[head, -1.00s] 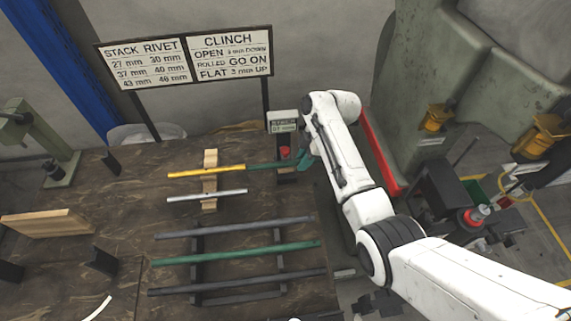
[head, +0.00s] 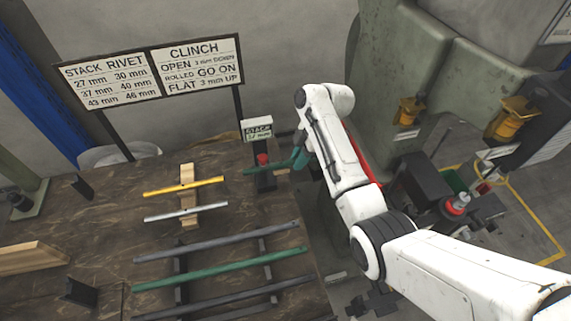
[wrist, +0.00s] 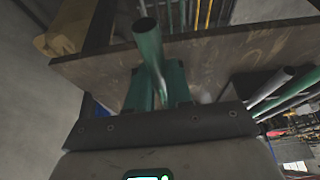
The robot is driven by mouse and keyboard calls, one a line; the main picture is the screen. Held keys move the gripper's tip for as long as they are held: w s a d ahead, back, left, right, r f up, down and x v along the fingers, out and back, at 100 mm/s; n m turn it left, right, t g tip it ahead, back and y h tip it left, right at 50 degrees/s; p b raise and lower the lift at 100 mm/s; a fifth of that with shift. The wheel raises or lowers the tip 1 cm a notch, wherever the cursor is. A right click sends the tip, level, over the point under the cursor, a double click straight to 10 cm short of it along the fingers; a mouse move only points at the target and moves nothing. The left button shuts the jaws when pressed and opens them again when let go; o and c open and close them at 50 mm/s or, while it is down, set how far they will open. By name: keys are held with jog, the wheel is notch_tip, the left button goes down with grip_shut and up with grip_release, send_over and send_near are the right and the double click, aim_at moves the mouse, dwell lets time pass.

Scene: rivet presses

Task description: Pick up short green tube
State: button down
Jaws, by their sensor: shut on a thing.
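The short green tube (head: 262,170) is in my gripper (head: 299,158), near the far right edge of the workbench in the head view. It extends left from the jaws, in front of the small press stand with the red knob. In the wrist view the tube (wrist: 147,44) stands up from between the green jaws (wrist: 158,88), its open end toward the top and tilted a little. My gripper is shut on it. The arm hides part of the jaws in the head view.
A yellow tube (head: 184,187) and a silver tube (head: 186,211) lie on a wooden rest (head: 187,174). Longer grey, green (head: 220,269) and dark tubes lie on a black rack in front. A labelled stand (head: 257,129) is behind the green tube. Large machinery (head: 440,75) fills the right.

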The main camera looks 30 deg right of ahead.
jog(key=s+d+b, duration=0.2)
jog(key=d, duration=0.6)
notch_tip(320, 180, up, 14)
jog(key=p, duration=0.7)
jog(key=shift+s, duration=0.15)
